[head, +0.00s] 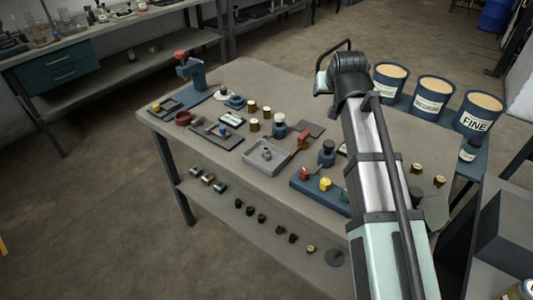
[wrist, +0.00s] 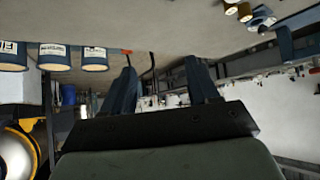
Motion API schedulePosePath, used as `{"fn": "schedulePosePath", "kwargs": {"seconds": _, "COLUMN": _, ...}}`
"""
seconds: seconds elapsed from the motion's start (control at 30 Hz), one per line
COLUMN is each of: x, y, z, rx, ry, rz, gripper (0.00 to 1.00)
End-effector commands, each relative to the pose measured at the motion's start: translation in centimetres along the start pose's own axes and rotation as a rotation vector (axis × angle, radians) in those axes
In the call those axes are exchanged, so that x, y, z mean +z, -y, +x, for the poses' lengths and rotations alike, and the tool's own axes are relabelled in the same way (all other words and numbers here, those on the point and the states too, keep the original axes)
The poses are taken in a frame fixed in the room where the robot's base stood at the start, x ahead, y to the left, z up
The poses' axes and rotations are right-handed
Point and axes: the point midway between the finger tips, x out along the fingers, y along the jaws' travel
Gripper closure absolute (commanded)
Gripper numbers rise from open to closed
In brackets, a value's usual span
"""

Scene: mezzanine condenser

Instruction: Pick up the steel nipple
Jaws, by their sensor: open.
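I cannot single out the steel nipple with certainty. A small grey metal piece (head: 267,154) stands in a shallow grey tray (head: 249,160) on the workbench in the head view, and it may be the nipple. My gripper (wrist: 158,68) is open in the wrist view, its two dark blue fingers apart with nothing held between them. In the head view my arm crosses the right part of the bench, and the fingers cannot be made out there. The arm hides part of the bench top.
Blue tubs (head: 433,98) with labels stand at the bench's right. A blue vise-like tool (head: 191,72) stands at the far left corner. Brass pieces, a blue block (head: 318,190) with coloured knobs and dark-capped jars crowd the bench. Small fittings lie on the lower shelf (head: 240,222).

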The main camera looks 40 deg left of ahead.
Motion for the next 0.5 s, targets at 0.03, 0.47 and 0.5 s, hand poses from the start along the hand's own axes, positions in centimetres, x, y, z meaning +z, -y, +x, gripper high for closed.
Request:
{"fn": "schedulePosePath", "kwargs": {"seconds": 0.03, "x": 1.4, "y": 2.8, "z": -0.4, "rx": -0.030, "ry": 0.050, "rz": -0.030, "gripper": 0.40}}
{"fn": "schedulePosePath", "kwargs": {"seconds": 0.47, "x": 9.7, "y": 15.5, "z": -4.1, "rx": -0.173, "ry": 0.368, "rz": -0.220, "gripper": 0.40}}
{"fn": "schedulePosePath", "kwargs": {"seconds": 0.5, "x": 10.0, "y": 15.8, "z": -4.3, "rx": -0.177, "ry": 0.379, "rz": -0.227, "gripper": 0.40}}
